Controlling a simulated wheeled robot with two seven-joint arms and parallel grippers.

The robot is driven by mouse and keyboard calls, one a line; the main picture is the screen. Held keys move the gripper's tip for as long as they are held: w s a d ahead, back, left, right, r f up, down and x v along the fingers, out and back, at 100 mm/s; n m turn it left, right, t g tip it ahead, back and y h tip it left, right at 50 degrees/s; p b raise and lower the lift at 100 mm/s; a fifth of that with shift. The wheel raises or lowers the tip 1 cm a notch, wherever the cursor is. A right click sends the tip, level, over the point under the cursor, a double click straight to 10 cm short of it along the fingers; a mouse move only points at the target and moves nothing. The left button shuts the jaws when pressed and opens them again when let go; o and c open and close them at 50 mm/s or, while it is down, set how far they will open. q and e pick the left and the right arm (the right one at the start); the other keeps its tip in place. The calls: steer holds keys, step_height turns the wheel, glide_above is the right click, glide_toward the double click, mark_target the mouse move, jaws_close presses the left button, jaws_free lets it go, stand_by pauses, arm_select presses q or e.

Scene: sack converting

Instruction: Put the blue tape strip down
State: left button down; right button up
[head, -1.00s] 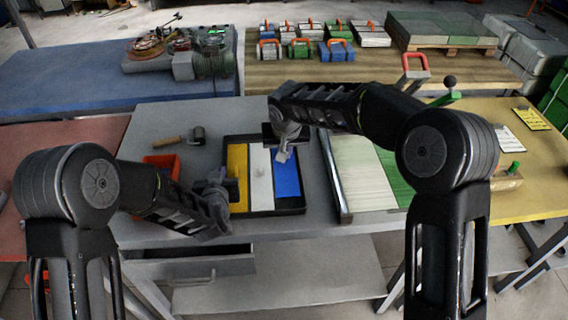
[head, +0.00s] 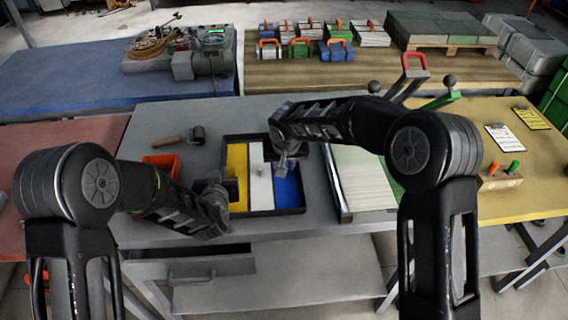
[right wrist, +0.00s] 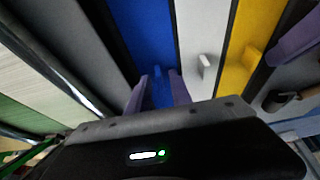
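The blue tape strip (head: 288,193) lies in the right compartment of a black tray, beside a white strip (head: 261,188) and a yellow strip (head: 237,160). In the right wrist view the blue strip (right wrist: 143,35) has a small upright blue tab. My right gripper (right wrist: 158,82) has its two fingers apart on either side of this tab, with gaps showing. In the head view my right gripper (head: 287,164) is over the upper part of the blue strip and hides some of it. My left gripper (head: 224,191) is at the tray's left side by the yellow strip; its fingers are unclear.
The black tray (head: 278,211) sits on a grey table (head: 330,224). A stack of pale sheets (head: 362,180) is to its right. An open drawer (head: 195,268) is below the table edge.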

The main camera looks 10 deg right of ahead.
steer(key=shift+r, duration=0.5)
steer(key=v, duration=1.1)
steer(key=shift+s+r, duration=0.15)
steer(key=shift+r, duration=0.05)
arm_select(q)
steer(key=c, duration=1.6)
jaws_free()
steer(key=shift+o, duration=0.2)
steer(key=shift+s, duration=0.1)
steer(key=v, duration=1.2)
steer(key=shift+d, duration=0.1)
